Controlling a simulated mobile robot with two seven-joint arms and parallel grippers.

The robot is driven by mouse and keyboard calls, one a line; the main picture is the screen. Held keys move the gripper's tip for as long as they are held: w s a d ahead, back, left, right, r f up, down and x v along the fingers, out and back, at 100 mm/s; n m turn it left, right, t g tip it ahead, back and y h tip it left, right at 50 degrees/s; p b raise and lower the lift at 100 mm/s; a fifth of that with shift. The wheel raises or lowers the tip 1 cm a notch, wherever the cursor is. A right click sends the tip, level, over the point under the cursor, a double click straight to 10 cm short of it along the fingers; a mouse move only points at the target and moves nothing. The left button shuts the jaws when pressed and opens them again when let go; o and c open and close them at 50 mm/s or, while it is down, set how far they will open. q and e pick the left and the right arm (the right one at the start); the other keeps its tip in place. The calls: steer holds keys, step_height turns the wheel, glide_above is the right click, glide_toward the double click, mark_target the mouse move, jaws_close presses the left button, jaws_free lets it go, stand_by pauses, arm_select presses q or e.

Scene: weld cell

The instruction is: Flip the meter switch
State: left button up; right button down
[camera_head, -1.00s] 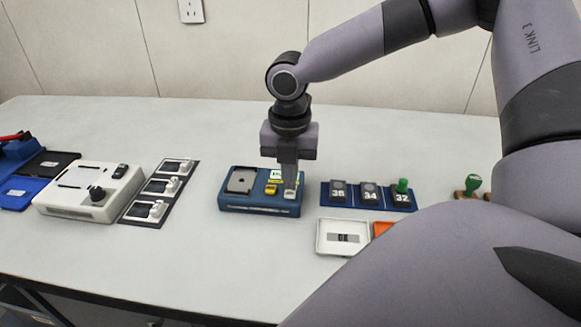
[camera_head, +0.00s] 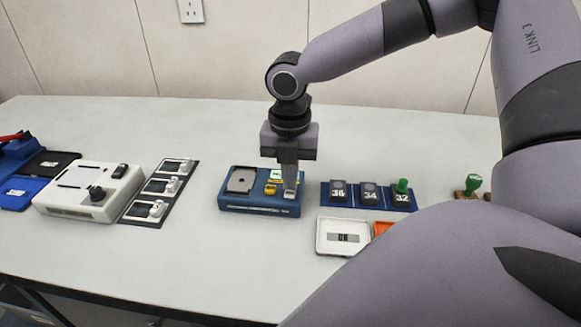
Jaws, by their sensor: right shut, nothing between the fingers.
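The blue meter box (camera_head: 250,208) sits on the middle of the table. It has a grey plate (camera_head: 241,181) on its left, a small lit green display (camera_head: 277,175) and a yellow piece (camera_head: 271,189) in the middle. A small light switch (camera_head: 290,195) is at its right front. My right gripper (camera_head: 290,187) points down with its fingers shut and empty, its tips at the switch. Whether the tips touch the switch is hard to tell, as the fingers partly hide it. My left gripper is out of view.
A blue rack (camera_head: 384,207) with dark numbered blocks stands right of the meter. A white tray (camera_head: 324,247) lies in front of it. Left are a black panel with white switches (camera_head: 136,207) and a white device (camera_head: 66,214). Bare table lies in front.

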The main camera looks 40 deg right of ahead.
steer(key=shift+f+b, duration=0.5)
steer(key=shift+f, duration=0.5)
steer(key=shift+r, duration=0.15)
step_height(320, 180, up, 7)
steer(key=p, duration=0.8)
stand_by(0.5)
stand_by(0.3)
